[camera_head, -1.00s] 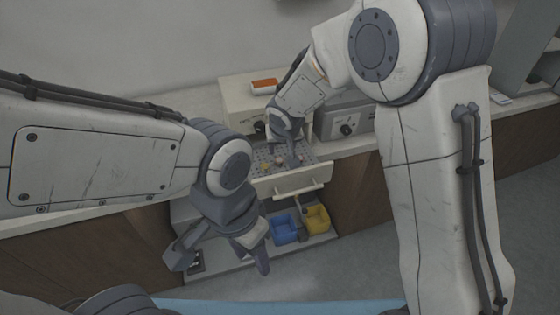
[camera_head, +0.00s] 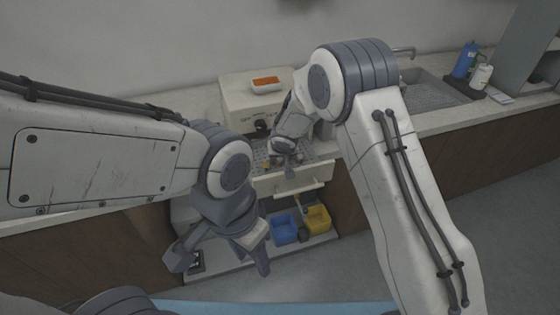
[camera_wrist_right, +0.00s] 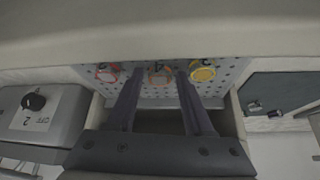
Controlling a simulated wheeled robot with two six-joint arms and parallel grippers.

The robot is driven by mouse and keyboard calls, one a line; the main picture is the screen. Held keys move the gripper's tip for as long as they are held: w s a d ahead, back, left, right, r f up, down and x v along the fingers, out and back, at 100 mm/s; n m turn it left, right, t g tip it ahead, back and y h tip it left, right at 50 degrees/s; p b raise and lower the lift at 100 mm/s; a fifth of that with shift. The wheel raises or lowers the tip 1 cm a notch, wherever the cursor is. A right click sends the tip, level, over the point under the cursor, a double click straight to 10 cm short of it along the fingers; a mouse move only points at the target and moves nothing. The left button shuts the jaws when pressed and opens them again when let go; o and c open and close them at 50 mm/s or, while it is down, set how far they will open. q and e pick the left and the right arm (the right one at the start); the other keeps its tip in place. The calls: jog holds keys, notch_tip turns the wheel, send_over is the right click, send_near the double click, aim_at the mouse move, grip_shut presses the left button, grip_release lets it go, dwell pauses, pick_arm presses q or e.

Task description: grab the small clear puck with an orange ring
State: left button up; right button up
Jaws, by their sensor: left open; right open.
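The small clear puck with an orange ring (camera_wrist_right: 158,76) lies on the perforated tray (camera_wrist_right: 230,74) of an open drawer, between a red-ringed puck (camera_wrist_right: 107,73) and a yellow-ringed puck (camera_wrist_right: 203,72). My right gripper (camera_wrist_right: 160,75) is open, with its fingertips on either side of the orange-ringed puck in the right wrist view. Whether they touch it or are down at its height I cannot tell. In the head view my right gripper (camera_head: 289,170) is over the drawer (camera_head: 290,182) and partly covers the pucks. My left gripper (camera_head: 222,262) is open and empty, low in front of the cabinet.
A cream press housing (camera_head: 252,107) with an orange-filled dish (camera_head: 266,85) stands behind the drawer. Blue (camera_head: 284,229) and yellow (camera_head: 317,218) bins sit on the shelf below. A grey unit with a knob (camera_wrist_right: 40,112) is beside the drawer. A sink (camera_head: 432,90) is at right.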

grip_shut()
